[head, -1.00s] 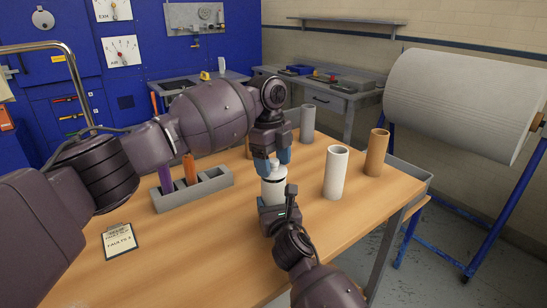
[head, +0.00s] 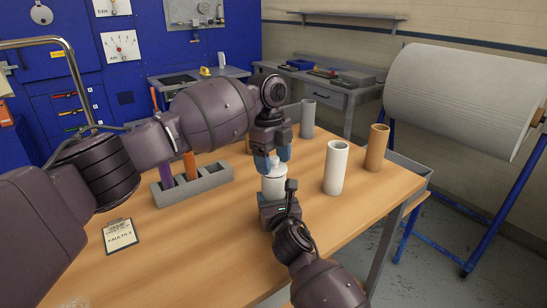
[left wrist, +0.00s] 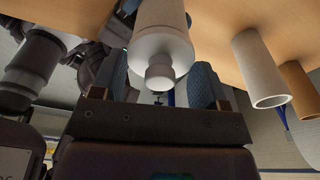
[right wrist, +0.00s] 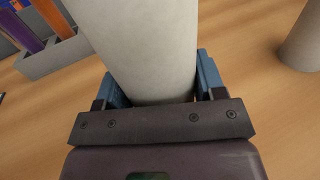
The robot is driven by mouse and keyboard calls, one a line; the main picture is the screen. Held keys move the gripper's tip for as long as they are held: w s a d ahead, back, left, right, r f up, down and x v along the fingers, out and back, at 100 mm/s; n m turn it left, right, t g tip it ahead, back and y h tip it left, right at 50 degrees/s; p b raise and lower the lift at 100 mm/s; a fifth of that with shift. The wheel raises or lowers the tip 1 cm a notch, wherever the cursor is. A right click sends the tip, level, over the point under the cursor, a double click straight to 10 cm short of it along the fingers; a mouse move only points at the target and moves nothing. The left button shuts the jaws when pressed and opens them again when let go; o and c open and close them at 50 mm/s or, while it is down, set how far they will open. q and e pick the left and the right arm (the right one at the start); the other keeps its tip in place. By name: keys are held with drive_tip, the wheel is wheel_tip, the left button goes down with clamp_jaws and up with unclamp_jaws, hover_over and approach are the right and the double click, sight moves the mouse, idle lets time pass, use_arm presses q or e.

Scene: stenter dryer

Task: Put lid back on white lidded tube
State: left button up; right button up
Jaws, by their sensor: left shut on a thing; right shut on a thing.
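The white lidded tube (head: 274,186) stands upright over the wooden table, held low by my right gripper (head: 277,207). In the right wrist view its white wall (right wrist: 145,50) fills the space between the blue fingers. My left gripper (head: 272,163) points down above the tube and is shut on the white lid. In the left wrist view the lid (left wrist: 160,50) shows its round knob between the fingers, and the tube body lies directly beyond it. The lid is in line with the tube's top; whether it is fully seated I cannot tell. The rim is hidden.
Another white tube (head: 336,168), a brown tube (head: 376,148) and a grey tube (head: 307,118) stand to the right and behind. A grey rack (head: 193,186) with coloured tubes is at left. A clipboard (head: 120,235) lies at front left.

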use_arm(q)
drive_tip(key=shift+f, duration=0.3)
use_arm(e)
drive_tip(key=shift+f, duration=0.1)
use_arm(q)
drive_tip(key=o, duration=1)
drive_tip(key=shift+c, duration=0.2)
wheel_tip(320, 180, up, 12)
drive_tip(key=a, duration=0.1)
drive_tip(key=shift+w, duration=0.4)
use_arm(e)
drive_tip(key=o, duration=1.3)
drive_tip(key=shift+o, duration=0.2)
